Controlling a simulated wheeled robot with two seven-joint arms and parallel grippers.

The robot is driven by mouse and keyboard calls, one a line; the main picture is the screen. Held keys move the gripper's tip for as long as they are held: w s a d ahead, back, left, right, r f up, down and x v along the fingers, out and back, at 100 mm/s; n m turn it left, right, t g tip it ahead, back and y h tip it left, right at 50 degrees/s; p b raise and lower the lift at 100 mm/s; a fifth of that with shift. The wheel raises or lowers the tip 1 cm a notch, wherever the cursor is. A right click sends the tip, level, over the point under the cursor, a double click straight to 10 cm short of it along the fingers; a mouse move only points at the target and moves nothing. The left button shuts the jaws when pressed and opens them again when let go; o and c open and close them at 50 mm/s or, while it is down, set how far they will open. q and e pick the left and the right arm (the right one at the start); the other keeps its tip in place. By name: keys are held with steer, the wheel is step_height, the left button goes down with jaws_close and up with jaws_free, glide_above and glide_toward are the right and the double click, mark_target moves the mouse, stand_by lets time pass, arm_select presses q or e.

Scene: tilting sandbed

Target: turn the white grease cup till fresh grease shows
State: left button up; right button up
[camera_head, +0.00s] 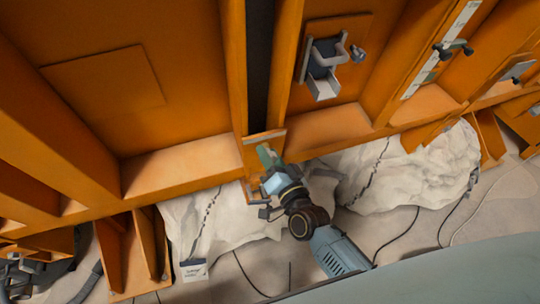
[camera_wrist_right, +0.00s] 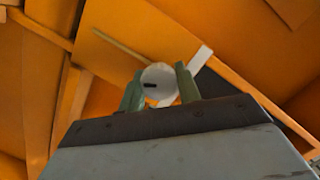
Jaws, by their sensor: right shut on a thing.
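The white grease cup (camera_wrist_right: 159,83) shows in the right wrist view as a round white disc with a short dark slot left of its middle. My right gripper (camera_wrist_right: 160,78) is shut on it, one green finger on each side. In the head view, my right gripper (camera_head: 268,156) reaches up to the orange frame at the foot of a dark vertical slot, and the cup is hidden there. I see no grease around the cup. My left gripper is not in view.
An orange steel frame (camera_head: 185,165) with deep ribs fills the upper view. A grey latch-like fitting (camera_head: 325,65) sticks out on a panel at upper right. Pale rock-like lumps (camera_head: 400,180) and dark cables lie below. A small white labelled card (camera_head: 194,272) stands at lower left.

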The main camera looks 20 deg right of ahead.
steer(key=o, duration=1)
steer(key=shift+c, duration=0.2)
steer(key=s+d, duration=0.2)
steer(key=s, duration=1.1)
steer(key=shift+s+f+b, duration=0.15)
steer(key=shift+f+b, duration=0.2)
steer(key=shift+b, duration=0.1)
